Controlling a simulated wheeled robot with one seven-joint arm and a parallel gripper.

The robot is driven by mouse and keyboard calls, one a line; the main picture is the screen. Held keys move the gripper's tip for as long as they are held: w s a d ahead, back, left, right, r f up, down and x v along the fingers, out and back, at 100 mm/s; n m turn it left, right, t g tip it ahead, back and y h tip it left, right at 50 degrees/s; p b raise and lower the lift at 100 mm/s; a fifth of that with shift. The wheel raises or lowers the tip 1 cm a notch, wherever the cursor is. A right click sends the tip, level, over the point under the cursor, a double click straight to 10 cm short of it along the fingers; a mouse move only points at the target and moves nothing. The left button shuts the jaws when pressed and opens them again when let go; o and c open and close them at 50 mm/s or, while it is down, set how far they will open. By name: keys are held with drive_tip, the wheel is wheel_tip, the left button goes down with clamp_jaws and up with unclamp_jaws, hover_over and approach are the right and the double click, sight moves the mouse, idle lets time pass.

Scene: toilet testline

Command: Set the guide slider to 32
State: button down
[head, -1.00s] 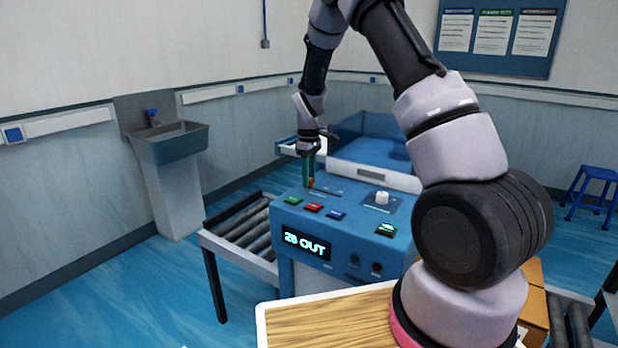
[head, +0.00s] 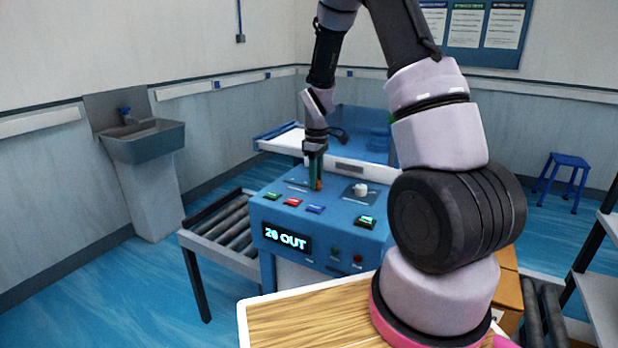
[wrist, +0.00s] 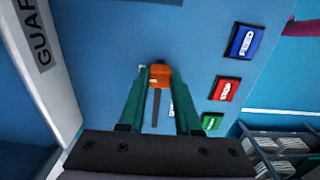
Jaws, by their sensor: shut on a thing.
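The guide slider is a small orange block (wrist: 160,76) on the blue control panel (head: 335,228). My gripper (head: 316,184) is shut on it, with the green fingertips on either side in the wrist view (wrist: 159,72). A dark slot (wrist: 156,108) runs from the slider toward the bottom of the wrist view. In the head view, bare slot shows left of my gripper. The panel's display (head: 287,238) reads "OUT" after a number that looks like 20 or 28. The fingers mostly hide the slider in the head view, and no scale is readable.
Red (head: 292,202), blue (head: 315,209) and green (head: 271,196) buttons lie in front of the slot. A white knob (head: 360,189) stands to its right. A white guard bar (wrist: 48,70) runs along the left of the wrist view. A roller conveyor (head: 222,228) is at left.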

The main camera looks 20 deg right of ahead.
sight(318, 181)
drive_tip(key=shift+s+d, duration=0.15)
drive_tip(key=shift+d, duration=0.05)
drive_tip(key=c, duration=0.6)
unclamp_jaws()
drive_tip(key=shift+r, duration=0.35)
wheel_tip(318, 181, up, 10)
